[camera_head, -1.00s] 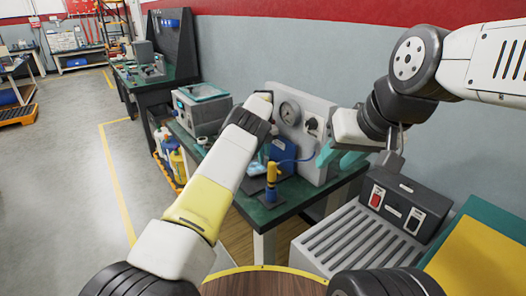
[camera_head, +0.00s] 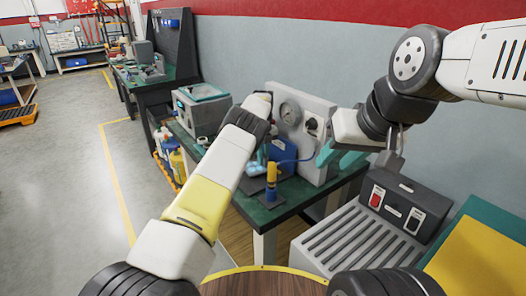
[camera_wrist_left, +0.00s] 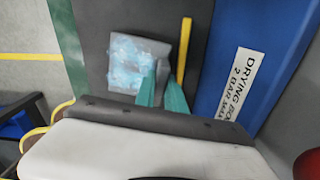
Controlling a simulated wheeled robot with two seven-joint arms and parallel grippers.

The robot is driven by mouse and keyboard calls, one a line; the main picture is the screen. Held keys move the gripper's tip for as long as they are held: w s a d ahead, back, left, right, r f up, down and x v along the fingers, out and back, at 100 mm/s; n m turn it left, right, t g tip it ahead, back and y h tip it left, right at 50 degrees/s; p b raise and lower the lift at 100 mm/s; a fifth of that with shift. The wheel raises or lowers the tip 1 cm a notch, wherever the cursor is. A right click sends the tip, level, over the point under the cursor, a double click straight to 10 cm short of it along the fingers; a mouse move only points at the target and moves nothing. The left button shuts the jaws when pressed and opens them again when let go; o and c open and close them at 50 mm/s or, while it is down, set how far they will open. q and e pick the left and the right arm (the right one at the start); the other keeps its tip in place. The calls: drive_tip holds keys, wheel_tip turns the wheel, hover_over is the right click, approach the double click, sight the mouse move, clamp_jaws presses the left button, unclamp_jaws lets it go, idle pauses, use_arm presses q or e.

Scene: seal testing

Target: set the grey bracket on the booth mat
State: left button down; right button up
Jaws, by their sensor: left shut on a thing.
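The grey bracket (camera_wrist_left: 137,64), its face covered with pale blue foam or liquid, is between the teal fingers of my left gripper (camera_wrist_left: 160,82) in the left wrist view. It is over the dark grey booth mat (camera_wrist_left: 95,25); I cannot tell whether it touches the mat. In the head view the bracket (camera_head: 256,168) shows only as a small pale blue patch beside my left forearm, which hides most of the gripper. My right gripper (camera_head: 338,156) has its teal fingers apart, at the right of the gauge panel, with nothing seen between them.
The blue drying booth (camera_wrist_left: 235,60) with its white label stands beside the mat. A yellow and blue upright tool (camera_head: 271,182) stands at the bench's near side. A gauge panel (camera_head: 300,135) and a grey tank (camera_head: 202,108) stand behind. A ribbed grey unit (camera_head: 350,240) is at right.

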use_arm(q)
drive_tip(key=shift+f, duration=0.6)
idle(0.3)
drive_tip(key=c, duration=1.3)
unclamp_jaws()
drive_tip(key=shift+f, duration=0.1)
drive_tip(key=shift+r, duration=3.05)
